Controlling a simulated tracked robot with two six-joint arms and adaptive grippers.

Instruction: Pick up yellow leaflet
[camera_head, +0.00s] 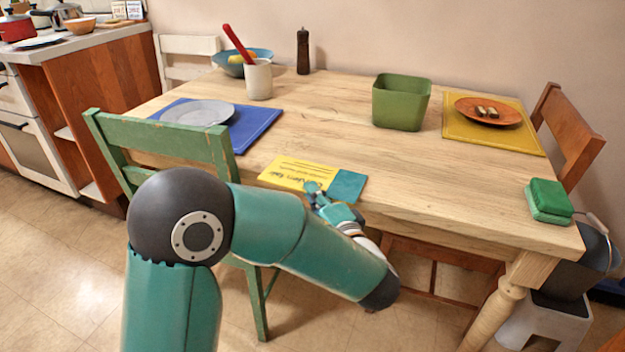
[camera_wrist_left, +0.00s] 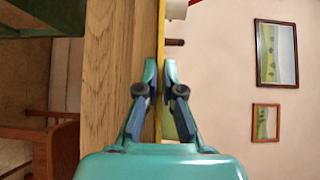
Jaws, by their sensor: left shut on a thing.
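The yellow leaflet (camera_head: 295,172), with dark print and a teal patch at its right end, is at the front edge of the wooden table (camera_head: 420,170). My left gripper (camera_head: 318,194) is at its near edge in the head view, partly covering it. In the left wrist view the leaflet (camera_wrist_left: 159,45) shows edge-on as a thin yellow strip between the fingertips of my left gripper (camera_wrist_left: 160,78), which is shut on it. Whether the leaflet is still touching the table I cannot tell. My right gripper is not in view.
A blue placemat (camera_head: 262,120) with a grey plate (camera_head: 198,113) lies to the left. A green bin (camera_head: 401,103) stands farther back. A green chair (camera_head: 170,140) stands at the left front. The table's middle is clear.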

